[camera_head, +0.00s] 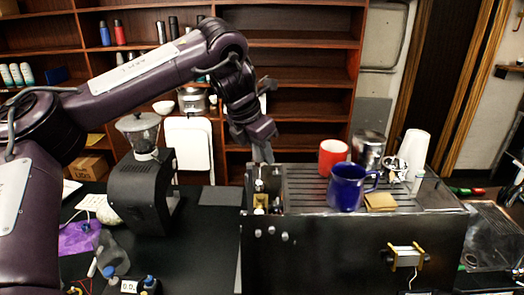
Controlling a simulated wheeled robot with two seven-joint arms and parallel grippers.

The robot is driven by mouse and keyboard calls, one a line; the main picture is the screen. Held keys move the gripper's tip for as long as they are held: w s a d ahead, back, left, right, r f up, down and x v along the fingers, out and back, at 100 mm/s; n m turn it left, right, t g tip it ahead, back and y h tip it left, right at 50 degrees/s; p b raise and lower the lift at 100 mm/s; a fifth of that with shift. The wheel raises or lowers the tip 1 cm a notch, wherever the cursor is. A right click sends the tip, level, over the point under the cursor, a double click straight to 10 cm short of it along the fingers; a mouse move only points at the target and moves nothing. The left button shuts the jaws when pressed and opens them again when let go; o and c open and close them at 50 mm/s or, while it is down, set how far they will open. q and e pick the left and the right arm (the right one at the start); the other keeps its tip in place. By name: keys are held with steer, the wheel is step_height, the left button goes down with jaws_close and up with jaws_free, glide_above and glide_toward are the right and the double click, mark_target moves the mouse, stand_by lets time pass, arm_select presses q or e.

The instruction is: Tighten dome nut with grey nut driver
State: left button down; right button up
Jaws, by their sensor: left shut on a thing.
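My left gripper (258,137) reaches in from the left and points down above the left end of the brewer (335,245). It is shut on a grey tool (263,153), which looks like the nut driver and hangs down from the fingers toward the open section at the brewer's top left. Small metal and brass fittings (261,198) show in that section below the tool. The dome nut is too small to make out, and I cannot tell whether the driver touches it. My right gripper is not in view.
On the brewer's top stand a blue mug (347,187), a red mug (332,156), a metal canister (369,150), stacked white cups (413,152) and a tan sponge-like block (380,202). A black grinder (146,185) stands left. The dark counter (203,250) between them is mostly clear.

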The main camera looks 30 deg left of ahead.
mark_target(260, 162)
arm_select(q)
steer(key=shift+f, duration=0.2)
steer(key=shift+s+d+f, duration=0.2)
steer(key=shift+s+f, duration=0.1)
steer(key=shift+s, duration=0.15)
steer(key=shift+s+d+f, duration=0.2)
steer(key=shift+s+f, duration=0.05)
steer(key=shift+s, duration=0.15)
steer(key=shift+f, duration=0.3)
steer(key=shift+w+a+f, duration=0.1)
steer(key=shift+w+f, duration=0.05)
steer(key=shift+f, duration=0.3)
steer(key=shift+w+a+f, duration=0.1)
steer(key=shift+w+f, duration=0.1)
steer(key=shift+f, duration=0.05)
steer(key=shift+w+f+b, duration=0.15)
steer(key=shift+b, duration=0.15)
steer(key=shift+s, duration=0.25)
steer(key=shift+w, duration=0.15)
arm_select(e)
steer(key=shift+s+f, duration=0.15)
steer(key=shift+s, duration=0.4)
